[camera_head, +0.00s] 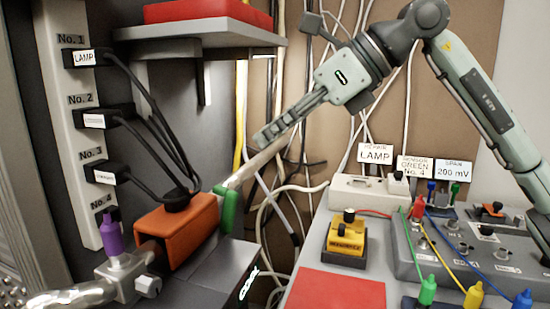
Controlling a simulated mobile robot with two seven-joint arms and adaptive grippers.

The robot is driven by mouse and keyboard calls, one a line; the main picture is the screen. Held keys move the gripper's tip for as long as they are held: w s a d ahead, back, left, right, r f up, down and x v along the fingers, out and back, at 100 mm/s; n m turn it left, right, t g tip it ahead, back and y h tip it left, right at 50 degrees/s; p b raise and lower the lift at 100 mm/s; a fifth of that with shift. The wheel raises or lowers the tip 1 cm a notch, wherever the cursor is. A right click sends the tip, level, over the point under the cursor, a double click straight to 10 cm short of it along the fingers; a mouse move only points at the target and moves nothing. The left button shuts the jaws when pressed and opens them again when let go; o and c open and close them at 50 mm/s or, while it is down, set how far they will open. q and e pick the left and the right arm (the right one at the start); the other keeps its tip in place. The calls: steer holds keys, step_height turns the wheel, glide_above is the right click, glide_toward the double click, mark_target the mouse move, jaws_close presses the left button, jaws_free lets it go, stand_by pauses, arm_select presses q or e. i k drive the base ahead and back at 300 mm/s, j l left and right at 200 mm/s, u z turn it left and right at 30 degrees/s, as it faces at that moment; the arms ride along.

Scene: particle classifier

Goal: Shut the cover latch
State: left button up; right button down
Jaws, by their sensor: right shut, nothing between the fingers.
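An orange box-shaped housing (178,232) sits around a metal pipe at the lower left, with a black plug and cables on its top. A green tab (227,210) stands upright at the right end of the housing. It may be the cover latch, but I cannot tell for sure, nor whether it is shut. My right gripper (267,136) comes in from the upper right. It is shut and empty, its fingers pointing down and left, above and to the right of the green tab and apart from it. My left gripper is out of view.
A purple-topped valve (110,235) is on the pipe at left. A shelf (200,32) with a red box (208,10) hangs above. Loose cables run down the back wall. A yellow device (346,240), a red mat (335,290) and a grey terminal panel (470,245) are at right.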

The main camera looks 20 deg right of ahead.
mark_target(227, 223)
steer(key=k+j, duration=0.15)
steer(key=k, duration=0.35)
steer(key=k+j, duration=0.2)
steer(key=k, duration=0.3)
